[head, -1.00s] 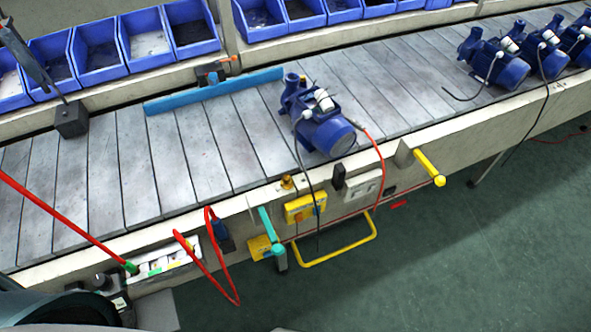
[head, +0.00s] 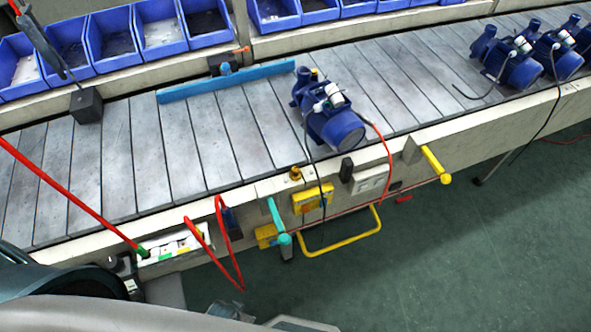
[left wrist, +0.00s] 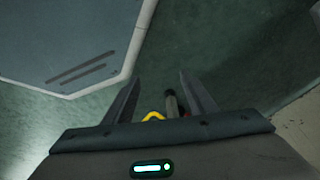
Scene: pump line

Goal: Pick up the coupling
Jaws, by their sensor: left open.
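A small brass-coloured fitting (head: 295,173) sits on the front rail of the conveyor in the head view, above a yellow switch box (head: 312,196). It may be the coupling, but it is too small to be sure. My left gripper is open and empty in the left wrist view (left wrist: 160,78), over the green floor. A dark cylinder (left wrist: 171,103) and a bit of yellow (left wrist: 153,116) show beyond and between its fingers. In the head view my grey arm fills the bottom edge, well below the rail. My right gripper is not in view.
A blue pump (head: 330,115) with cables stands on the slatted conveyor (head: 130,155); more pumps stand at upper right. A teal handle (head: 279,222), a yellow loop bar (head: 345,248), a yellow lever (head: 435,165) and red hoses (head: 232,262) stick out in front. The floor at lower right is clear.

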